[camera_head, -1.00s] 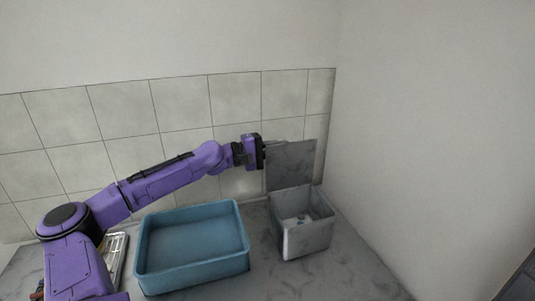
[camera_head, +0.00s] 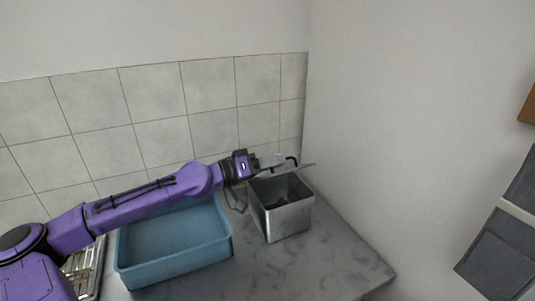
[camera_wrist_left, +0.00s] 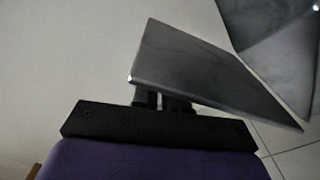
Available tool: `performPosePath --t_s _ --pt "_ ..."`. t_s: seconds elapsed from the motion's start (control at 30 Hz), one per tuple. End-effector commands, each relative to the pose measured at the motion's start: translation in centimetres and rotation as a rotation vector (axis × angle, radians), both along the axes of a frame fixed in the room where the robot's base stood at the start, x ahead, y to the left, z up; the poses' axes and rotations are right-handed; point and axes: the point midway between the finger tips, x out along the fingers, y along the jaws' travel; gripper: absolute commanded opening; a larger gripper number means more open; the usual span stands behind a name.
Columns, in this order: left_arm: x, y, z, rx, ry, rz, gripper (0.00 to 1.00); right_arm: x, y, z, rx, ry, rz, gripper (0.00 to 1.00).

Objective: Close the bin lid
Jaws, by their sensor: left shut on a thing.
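The bin (camera_head: 290,219) is a square metallic grey box on the counter, and its dark inside shows from above. Its lid (camera_head: 305,165) shows as a thin, nearly edge-on strip above the bin's back rim, tilted forward and clear of the front rim. My left gripper (camera_head: 279,161) is at the lid, above the back of the bin, shut on it. In the left wrist view the lid (camera_wrist_left: 212,68) is a flat grey plate with its near edge between the dark fingers (camera_wrist_left: 164,100). My right gripper is not in view.
A blue tub (camera_head: 175,262) stands on the counter left of the bin, partly under my left arm. A metal rack (camera_head: 88,268) is at the far left. The tiled wall is behind, a plain wall to the right. The counter (camera_head: 330,260) in front of the bin is clear.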

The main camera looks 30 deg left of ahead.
Motion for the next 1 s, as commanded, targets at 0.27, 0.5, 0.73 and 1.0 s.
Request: performPosePath --t_s 0.27,0.5,0.73,1.0 --pt "-1.1 -2.1 -2.9 0.211 -0.132 -0.007 0.0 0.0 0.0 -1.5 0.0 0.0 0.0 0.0" --pt "-1.7 -3.0 -4.9 0.357 -0.223 -0.007 0.0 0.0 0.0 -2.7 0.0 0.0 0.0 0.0" --pt "-2.0 -3.4 -6.1 0.377 -0.234 -0.008 0.0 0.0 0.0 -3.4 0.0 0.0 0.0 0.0" --pt "-2.1 -3.5 -6.7 0.376 -0.23 -0.008 0.0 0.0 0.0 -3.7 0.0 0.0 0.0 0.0"
